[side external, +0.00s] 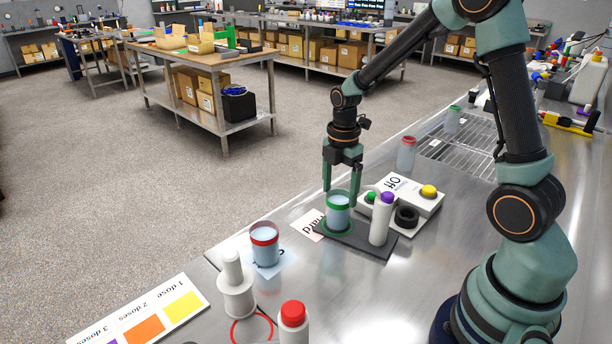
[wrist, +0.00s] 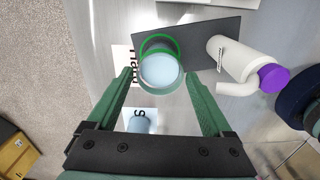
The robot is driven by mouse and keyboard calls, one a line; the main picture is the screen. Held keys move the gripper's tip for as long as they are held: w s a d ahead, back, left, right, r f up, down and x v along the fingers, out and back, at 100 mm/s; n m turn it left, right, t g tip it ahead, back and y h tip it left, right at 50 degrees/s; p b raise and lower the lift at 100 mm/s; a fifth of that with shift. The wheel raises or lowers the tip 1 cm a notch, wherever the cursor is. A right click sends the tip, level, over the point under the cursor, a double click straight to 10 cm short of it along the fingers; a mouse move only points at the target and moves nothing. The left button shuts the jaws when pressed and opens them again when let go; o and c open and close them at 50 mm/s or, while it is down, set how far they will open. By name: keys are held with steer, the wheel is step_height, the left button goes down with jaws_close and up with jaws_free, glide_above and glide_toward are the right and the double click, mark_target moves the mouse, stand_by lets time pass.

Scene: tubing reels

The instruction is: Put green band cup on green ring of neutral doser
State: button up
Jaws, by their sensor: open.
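The green band cup (side external: 338,215), holding pale blue liquid, stands upright on the dark base plate of the neutral doser (side external: 358,238). Its base appears to be within the green ring (side external: 326,230) at the plate's left end. The cup (wrist: 161,73) and part of the ring (wrist: 145,46) also show in the wrist view. The doser's white bottle with a purple cap (side external: 381,220) stands on the same plate. My gripper (side external: 340,197) is open, with its fingers pointing down on either side of the cup's upper part; in the wrist view there are gaps beside the cup.
A red band cup (side external: 265,248) stands to the left on a printed sheet. A white control box (side external: 408,197) with a yellow button is just behind the doser. A white doser (side external: 236,288) and a red-capped bottle (side external: 293,322) stand nearer the camera. A wire rack (side external: 465,148) lies farther back.

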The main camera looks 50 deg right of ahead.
steer(key=s+a+r+m+t, duration=0.2)
steer(key=s+a+r+m, duration=0.2)
steer(key=r+m, duration=0.4)
steer(key=s+a+r+m+t, duration=0.3)
steer(key=s+r+m, duration=0.3)
steer(key=r+m, duration=0.2)
steer(key=shift+a+m+t, duration=0.3)
steer(key=shift+a+m, duration=0.25)
steer(key=shift+m, duration=0.15)
